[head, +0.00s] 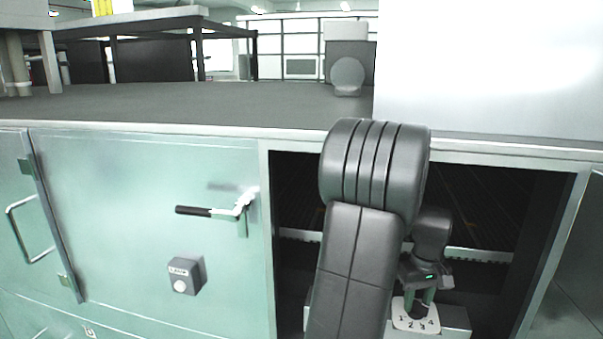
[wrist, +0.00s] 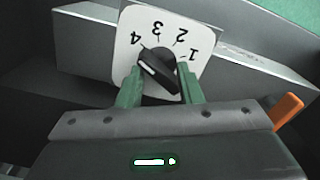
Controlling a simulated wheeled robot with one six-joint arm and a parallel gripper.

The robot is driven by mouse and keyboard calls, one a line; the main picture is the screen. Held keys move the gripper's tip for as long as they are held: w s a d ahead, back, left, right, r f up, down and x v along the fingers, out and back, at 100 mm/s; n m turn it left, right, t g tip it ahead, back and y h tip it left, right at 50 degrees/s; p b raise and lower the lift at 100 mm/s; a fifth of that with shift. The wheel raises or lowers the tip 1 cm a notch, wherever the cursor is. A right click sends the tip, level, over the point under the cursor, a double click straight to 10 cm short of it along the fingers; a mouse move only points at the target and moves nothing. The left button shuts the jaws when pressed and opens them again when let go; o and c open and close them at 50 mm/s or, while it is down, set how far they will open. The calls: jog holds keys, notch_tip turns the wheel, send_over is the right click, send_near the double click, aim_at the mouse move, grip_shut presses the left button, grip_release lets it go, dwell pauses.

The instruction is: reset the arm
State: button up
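My gripper (head: 420,299) reaches down into the open cabinet bay, over a white dial plate numbered 1 to 4 (head: 404,321). In the wrist view, its two green fingers (wrist: 160,82) stand apart, one on each side of the dark rotary knob (wrist: 160,75) on the plate (wrist: 190,27). The fingers look open around the knob; whether either touches it is hard to tell. The knob's white mark lies toward the 4. My arm folds down in front of the bay in the head view and hides part of it.
A closed pale green door (head: 110,200) with a black-handled latch (head: 210,211) and a small grey box (head: 186,276) is left of the bay. A grey worktop (head: 200,102) runs above. A white panel (head: 490,70) rises at right. An orange piece (wrist: 289,112) shows right of the gripper.

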jog(key=shift+m, duration=0.9)
